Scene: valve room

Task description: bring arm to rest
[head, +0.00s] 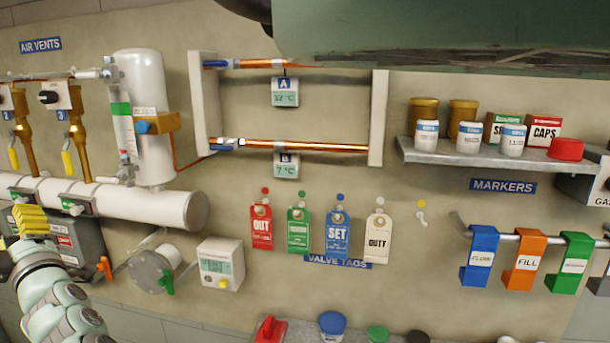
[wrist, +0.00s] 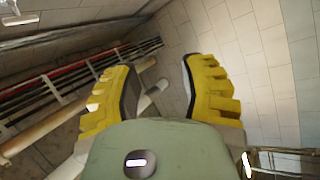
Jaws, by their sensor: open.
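My gripper (head: 32,222), with yellow ridged fingers, is at the left edge of the head view, in front of the lower left wall fittings. My pale green arm runs up to it from the bottom left corner. In the wrist view my gripper (wrist: 157,95) has its two yellow fingers spread apart. Nothing is between them, and only the tiled room and pipes show beyond. The gripper is open and empty.
Near my gripper are a white pipe (head: 110,204), a grey box (head: 75,240) and a round flange (head: 152,270). Valve tags (head: 336,235) hang mid-wall. A shelf (head: 480,157) of jars and a rail (head: 510,237) of coloured markers are at right.

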